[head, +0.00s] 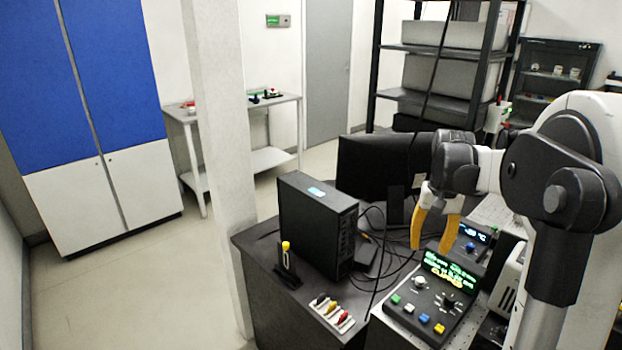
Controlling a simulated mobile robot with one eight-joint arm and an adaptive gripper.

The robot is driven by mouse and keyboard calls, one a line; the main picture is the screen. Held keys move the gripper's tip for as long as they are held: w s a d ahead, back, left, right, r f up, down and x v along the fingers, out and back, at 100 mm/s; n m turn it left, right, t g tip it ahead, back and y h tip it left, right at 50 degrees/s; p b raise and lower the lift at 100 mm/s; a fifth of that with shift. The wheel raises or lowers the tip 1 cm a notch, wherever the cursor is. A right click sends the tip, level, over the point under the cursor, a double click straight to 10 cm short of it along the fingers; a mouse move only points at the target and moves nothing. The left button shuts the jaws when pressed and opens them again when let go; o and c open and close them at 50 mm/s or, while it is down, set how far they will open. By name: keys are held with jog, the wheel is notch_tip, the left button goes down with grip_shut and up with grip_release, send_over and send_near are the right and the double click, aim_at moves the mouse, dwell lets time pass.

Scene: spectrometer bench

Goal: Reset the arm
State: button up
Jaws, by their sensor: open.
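My gripper (431,245), with two yellow-orange fingers, is at the right of the head view. It points down, open, with nothing between its fingers. It hangs in front of the dark monitor (362,165) and appears just above and behind a control box (440,290) with a lit green display and coloured buttons. My white and black arm reaches in from the right edge. The gap between the fingertips and the control box cannot be judged exactly.
A black computer case (318,225) stands on the dark bench, with loose cables beside it. A yellow-topped item in a black holder (287,265) and a white rack (332,313) of coloured pieces sit at the front. A pale pillar (222,150) rises beside the bench. Open floor (130,285) lies left.

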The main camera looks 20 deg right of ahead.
jog(key=shift+a, duration=0.1)
jog(key=s+a+r+n+t, duration=0.1)
jog(key=s+a+n+t, duration=0.2)
jog(key=a, duration=1.1)
jog(key=s+a+r+n+t, duration=0.1)
jog(key=s+a+n+t, duration=0.3)
jog(key=s+a, duration=0.4)
jog(key=a, duration=0.7)
jog(key=shift+s, duration=0.35)
jog(key=shift+a, duration=0.1)
jog(key=shift+c, duration=0.2)
grip_shut()
